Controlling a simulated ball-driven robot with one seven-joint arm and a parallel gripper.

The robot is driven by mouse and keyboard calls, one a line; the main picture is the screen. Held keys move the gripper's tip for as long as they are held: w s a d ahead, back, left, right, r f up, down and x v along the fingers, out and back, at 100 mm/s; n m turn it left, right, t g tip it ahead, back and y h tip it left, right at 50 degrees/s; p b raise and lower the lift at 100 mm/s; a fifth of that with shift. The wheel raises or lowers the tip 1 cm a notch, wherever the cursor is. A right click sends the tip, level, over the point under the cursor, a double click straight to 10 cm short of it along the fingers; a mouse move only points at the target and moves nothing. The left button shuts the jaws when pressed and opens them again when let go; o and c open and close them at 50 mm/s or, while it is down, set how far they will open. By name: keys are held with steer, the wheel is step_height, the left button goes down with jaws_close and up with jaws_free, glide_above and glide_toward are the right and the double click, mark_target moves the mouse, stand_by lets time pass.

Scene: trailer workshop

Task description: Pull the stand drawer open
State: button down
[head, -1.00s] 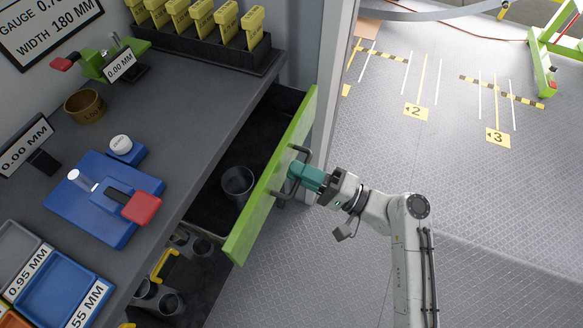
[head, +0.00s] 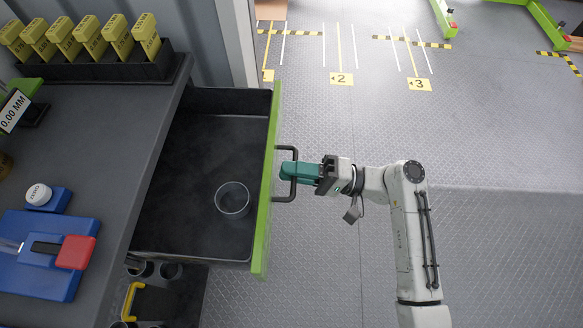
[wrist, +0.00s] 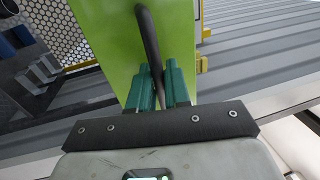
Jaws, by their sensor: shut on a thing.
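The stand drawer (head: 172,187) is pulled well out from under the dark grey worktop, with its dark inside showing. Its green front panel (head: 264,215) carries a black bar handle (head: 286,199), which also shows in the wrist view (wrist: 149,38). My gripper (head: 287,171) has teal fingers and is shut on the handle about its middle. In the wrist view the two teal fingers (wrist: 160,90) stand on either side of the bar, close to the green panel. A clear round cup (head: 233,200) sits inside the drawer.
The worktop (head: 112,150) holds a black rack (head: 100,70) of yellow tags and a blue fixture with a red block (head: 76,252). A lower shelf with cups (head: 170,271) lies below the drawer. The grey floor (head: 480,220) to the right is clear.

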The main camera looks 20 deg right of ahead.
steer(key=shift+f, duration=0.1)
steer(key=c, duration=1.3)
jaws_free()
steer(key=shift+c, duration=0.2)
steer(key=b+v, duration=0.1)
steer(key=v, duration=0.9)
steer(key=shift+s+d, duration=0.15)
steer(key=shift+d, duration=0.2)
steer(key=shift+a+f, duration=0.1)
